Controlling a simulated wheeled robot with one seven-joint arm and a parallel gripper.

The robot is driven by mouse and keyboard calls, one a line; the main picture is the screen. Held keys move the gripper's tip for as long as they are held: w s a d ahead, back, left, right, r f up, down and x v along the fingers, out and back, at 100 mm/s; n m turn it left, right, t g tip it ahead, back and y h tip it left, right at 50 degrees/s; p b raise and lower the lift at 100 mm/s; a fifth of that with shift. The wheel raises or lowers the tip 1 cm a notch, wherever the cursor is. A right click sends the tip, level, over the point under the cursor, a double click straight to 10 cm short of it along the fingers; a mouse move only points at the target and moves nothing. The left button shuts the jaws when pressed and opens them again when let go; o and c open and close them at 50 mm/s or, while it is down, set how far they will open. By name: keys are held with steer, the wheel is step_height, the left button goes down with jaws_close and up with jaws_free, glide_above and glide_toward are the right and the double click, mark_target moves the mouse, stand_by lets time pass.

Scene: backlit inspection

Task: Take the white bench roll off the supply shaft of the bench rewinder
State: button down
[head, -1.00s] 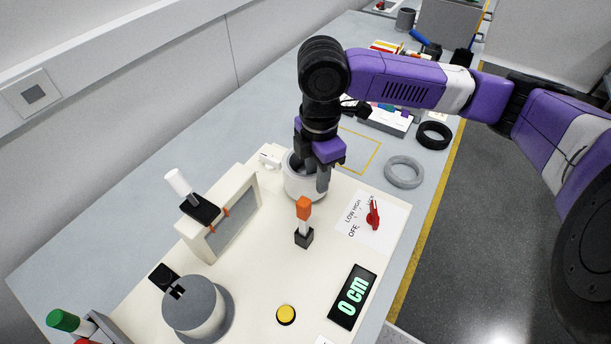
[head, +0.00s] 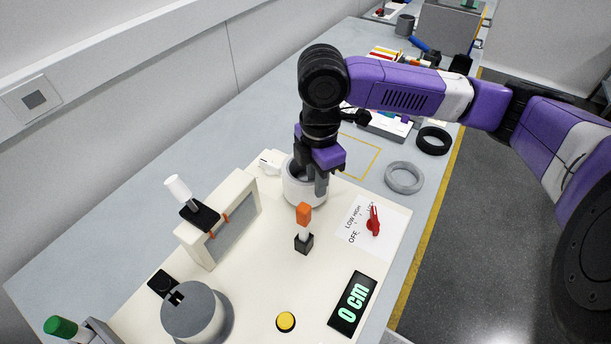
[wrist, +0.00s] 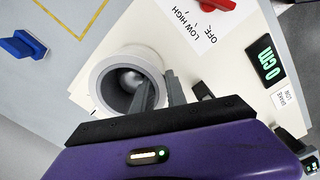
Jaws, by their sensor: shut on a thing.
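The white bench roll (head: 303,193) stands on the far part of the cream rewinder panel (head: 255,290). In the wrist view the roll (wrist: 96,82) shows as a thick white ring with a dark bore. A rounded grey end inside the bore looks like the supply shaft (wrist: 131,79). My gripper (head: 318,182) comes down over the roll's near right side. In the wrist view my gripper (wrist: 160,88) has one finger in the bore and the other outside, shut on the roll's wall. The roll's lower part and base are partly hidden.
An orange-topped post (head: 303,225) stands close in front of the roll. A framed panel (head: 225,225) rises to its left, and a red knob (head: 373,222) is at right. A yellow-outlined square (head: 360,155) is bare behind. A grey ring (head: 404,178) lies to the right.

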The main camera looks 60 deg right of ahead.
steer(key=c, duration=2.1)
jaws_free()
jaws_close()
steer(key=shift+r, duration=0.15)
steer(key=shift+r+p, duration=3.2)
steer(key=shift+r, duration=0.5)
steer(key=shift+w, duration=0.1)
